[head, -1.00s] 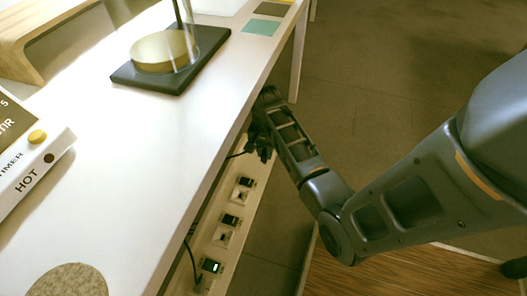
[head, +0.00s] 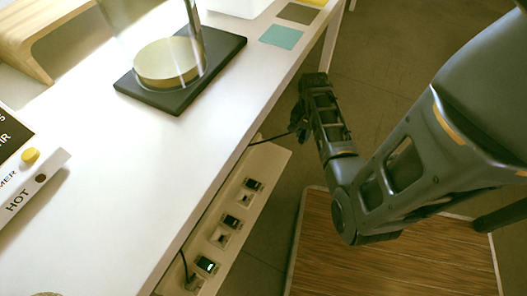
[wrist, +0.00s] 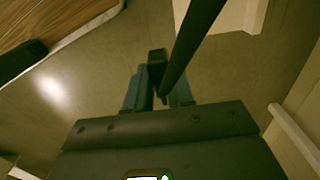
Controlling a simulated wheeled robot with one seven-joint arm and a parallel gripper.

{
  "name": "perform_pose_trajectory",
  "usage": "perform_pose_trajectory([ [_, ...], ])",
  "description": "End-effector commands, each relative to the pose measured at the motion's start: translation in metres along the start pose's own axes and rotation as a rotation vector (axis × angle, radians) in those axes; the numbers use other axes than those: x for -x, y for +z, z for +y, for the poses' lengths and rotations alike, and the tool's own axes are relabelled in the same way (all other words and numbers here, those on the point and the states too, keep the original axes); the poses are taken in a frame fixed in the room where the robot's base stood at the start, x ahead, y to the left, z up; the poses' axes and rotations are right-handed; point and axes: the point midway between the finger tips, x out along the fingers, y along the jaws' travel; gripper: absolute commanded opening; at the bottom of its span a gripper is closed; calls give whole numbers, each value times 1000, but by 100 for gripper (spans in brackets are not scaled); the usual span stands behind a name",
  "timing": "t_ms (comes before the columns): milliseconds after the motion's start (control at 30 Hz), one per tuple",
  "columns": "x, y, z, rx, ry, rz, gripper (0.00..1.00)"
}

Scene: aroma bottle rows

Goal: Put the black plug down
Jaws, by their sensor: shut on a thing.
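My gripper (head: 302,118) is beside the white table's long edge in the head view, above the floor and to the right of the power strip. It is shut on the black plug, which shows as a small dark block (wrist: 157,62) between the two blue-grey fingers in the wrist view. In the head view the plug is hard to tell from the dark fingers. A thin black cable (head: 272,138) runs from the gripper left toward the strip and table edge. The beige power strip (head: 262,162) has several switches and sockets, one switch lit green.
The white table (head: 120,180) holds a glass vessel on a black base (head: 225,55), a teal square (head: 281,37) and a sign block (head: 35,185). Another cable is plugged in at the strip's near end. A wood-striped platform (head: 400,260) lies right of the strip, with bare floor between.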

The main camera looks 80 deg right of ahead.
Motion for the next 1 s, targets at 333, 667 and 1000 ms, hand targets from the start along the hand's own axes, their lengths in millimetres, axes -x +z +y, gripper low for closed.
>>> perform_pose_trajectory([
  [333, -41, 27, -53, 3, 0, -1, 0],
  [667, -69, 50, -98, 0, 0, 0, 0],
  [1000, -100, 52, -100, -4, 1, -1, 0],
])
